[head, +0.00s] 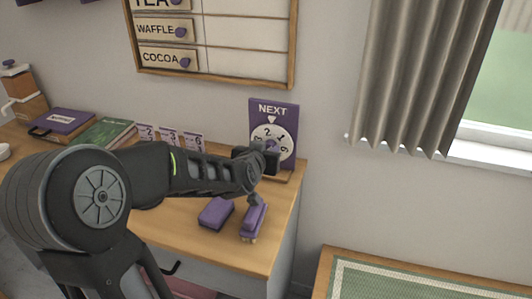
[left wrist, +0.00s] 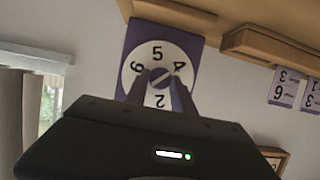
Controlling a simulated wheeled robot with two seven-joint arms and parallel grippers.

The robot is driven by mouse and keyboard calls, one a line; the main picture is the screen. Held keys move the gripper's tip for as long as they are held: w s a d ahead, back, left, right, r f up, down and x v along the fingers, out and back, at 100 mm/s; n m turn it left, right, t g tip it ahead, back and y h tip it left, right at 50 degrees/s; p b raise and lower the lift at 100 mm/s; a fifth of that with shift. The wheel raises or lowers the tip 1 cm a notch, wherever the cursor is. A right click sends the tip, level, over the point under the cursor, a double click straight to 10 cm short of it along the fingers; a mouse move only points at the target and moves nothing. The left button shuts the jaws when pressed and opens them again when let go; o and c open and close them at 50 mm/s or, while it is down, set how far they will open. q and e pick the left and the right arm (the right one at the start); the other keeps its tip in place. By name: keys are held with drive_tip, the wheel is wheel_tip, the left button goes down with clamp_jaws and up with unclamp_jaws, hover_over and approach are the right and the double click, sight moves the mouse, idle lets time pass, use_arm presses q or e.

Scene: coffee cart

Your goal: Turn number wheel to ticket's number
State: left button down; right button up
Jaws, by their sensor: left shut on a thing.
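The number wheel (head: 259,131) is a white dial on an upright purple board (head: 286,109) headed NEXT, at the back right of the counter. In the head view a 2 shows near its top. The wheel (left wrist: 133,86) is upside down in the left wrist view, with 5, 4, 2 and 6 around it. My left gripper (left wrist: 161,78) is shut on the wheel's centre knob, and its arm hides the lower part of the dial in the head view. White-and-purple number tickets (head: 168,138) stand to the left; they also show in the left wrist view (left wrist: 286,88). My right gripper is out of view.
A purple block (head: 216,213) and a purple-handled item (head: 254,222) lie at the counter's front right. A menu board (head: 215,73) hangs above. A green-topped table (head: 420,284) stands at lower right.

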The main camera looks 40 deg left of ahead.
use_arm(q)
drive_tip(key=shift+d+r+m+y+p, duration=0.15)
drive_tip(key=shift+m+y+p, duration=0.25)
drive_tip(key=shift+m+p, duration=0.45)
drive_tip(key=shift+y+p, duration=0.3)
drive_tip(key=shift+p, duration=0.1)
drive_tip(key=shift+m, duration=0.25)
drive_tip(key=c, duration=1.1)
unclamp_jaws()
drive_tip(key=shift+o, duration=0.2)
drive_tip(key=v, duration=0.7)
drive_tip(key=shift+s+d, duration=0.15)
drive_tip(key=shift+s, duration=0.1)
